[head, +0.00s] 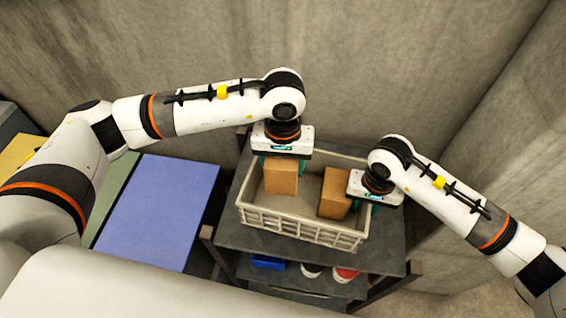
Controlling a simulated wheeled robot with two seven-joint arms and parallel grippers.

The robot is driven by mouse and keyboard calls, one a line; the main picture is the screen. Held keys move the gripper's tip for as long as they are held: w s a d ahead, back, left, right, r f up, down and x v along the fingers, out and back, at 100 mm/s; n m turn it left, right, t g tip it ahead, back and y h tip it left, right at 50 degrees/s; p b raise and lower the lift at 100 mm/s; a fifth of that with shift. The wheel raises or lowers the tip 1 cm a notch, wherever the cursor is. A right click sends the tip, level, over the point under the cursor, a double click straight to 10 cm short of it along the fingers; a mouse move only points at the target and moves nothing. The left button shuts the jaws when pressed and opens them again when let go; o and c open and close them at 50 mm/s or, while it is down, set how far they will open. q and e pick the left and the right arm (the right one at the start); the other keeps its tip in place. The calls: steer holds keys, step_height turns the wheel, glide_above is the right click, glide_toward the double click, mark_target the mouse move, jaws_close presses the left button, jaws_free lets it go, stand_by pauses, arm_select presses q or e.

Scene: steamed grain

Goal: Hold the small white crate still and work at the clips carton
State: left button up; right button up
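The small white crate (300,228) stands on a dark grey table, with slatted sides and an open top. Two plain brown cartons are in it: one at the back left (281,178) and one towards the right (335,194). I cannot tell which is the clips carton. My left gripper (282,160) points down at the crate's back left, right at the left carton, which covers most of its fingers. My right gripper (363,205) is at the crate's right side, close beside the right carton. Its fingertips are mostly hidden, so its grip is unclear.
The dark table top (385,248) has bare room in front and right of the crate. A shelf below holds a blue item (268,262) and a red and white item (345,274). A blue panel surface (160,205) lies left. Grey walls stand close behind and right.

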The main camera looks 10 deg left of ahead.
step_height(320, 180, up, 12)
stand_by(0.7)
